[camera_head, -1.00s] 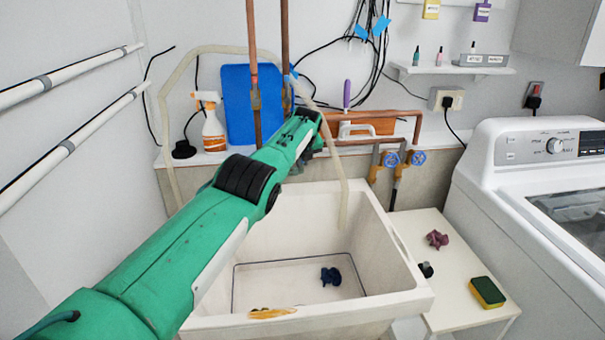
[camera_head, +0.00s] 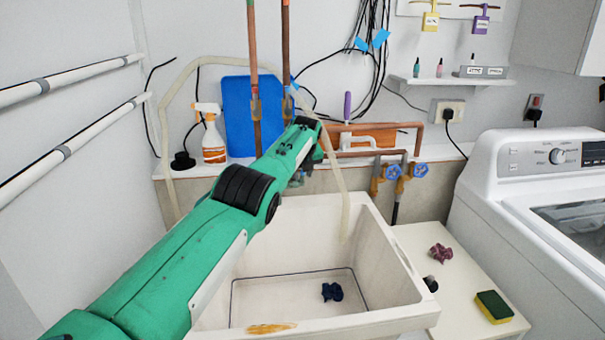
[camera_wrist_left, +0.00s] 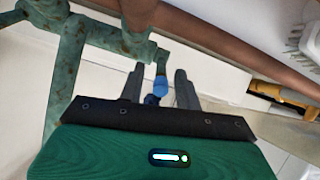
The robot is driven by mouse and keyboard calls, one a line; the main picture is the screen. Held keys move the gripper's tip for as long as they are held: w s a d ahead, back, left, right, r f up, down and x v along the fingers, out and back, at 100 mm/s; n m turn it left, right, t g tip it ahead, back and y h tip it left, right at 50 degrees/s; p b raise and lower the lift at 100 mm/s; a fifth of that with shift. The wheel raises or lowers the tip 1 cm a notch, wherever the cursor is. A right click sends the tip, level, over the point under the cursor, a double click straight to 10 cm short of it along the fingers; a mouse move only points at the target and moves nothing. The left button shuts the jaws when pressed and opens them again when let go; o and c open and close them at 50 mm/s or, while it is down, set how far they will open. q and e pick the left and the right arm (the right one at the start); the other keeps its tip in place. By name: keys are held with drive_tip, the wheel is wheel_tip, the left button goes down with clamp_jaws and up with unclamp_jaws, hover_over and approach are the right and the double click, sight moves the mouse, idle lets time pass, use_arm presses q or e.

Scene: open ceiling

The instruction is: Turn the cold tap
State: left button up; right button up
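The old green-stained tap pipework (camera_wrist_left: 68,65) fills the left of the left wrist view. A blue tap part (camera_wrist_left: 160,86), apparently the cold tap's handle, shows between my left gripper's fingers (camera_wrist_left: 158,78). The two dark fingers stand apart on either side of it, with a gap visible to the right finger. I cannot tell whether the left finger touches it. In the head view my green left arm reaches over the sink (camera_head: 385,262) to its back edge and hides the tap and most of the gripper. My right gripper is not in view.
Copper pipes (camera_head: 256,100), a spray bottle (camera_head: 211,137) and a blue board (camera_head: 238,112) stand behind. A pale hose (camera_head: 343,190) hangs into the sink. A washing machine (camera_head: 545,200) is at right.

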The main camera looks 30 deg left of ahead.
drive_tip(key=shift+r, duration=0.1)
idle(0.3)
use_arm(q)
drive_tip(key=shift+r, duration=0.25)
drive_tip(key=shift+s+d+r+p, duration=0.25)
drive_tip(key=shift+r+p, duration=0.2)
drive_tip(key=shift+p, duration=0.25)
drive_tip(key=shift+s+r, duration=0.1)
drive_tip(key=shift+r, duration=0.1)
drive_tip(key=s+d+b, duration=0.2)
drive_tip(key=s+d, duration=0.5)
drive_tip(key=s, duration=0.3)
drive_tip(key=shift+d+r, duration=0.15)
drive_tip(key=shift+r, duration=0.3)
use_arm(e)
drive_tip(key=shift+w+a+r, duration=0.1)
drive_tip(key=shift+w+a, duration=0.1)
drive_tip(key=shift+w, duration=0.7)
use_arm(q)
drive_tip(key=shift+s, duration=0.1)
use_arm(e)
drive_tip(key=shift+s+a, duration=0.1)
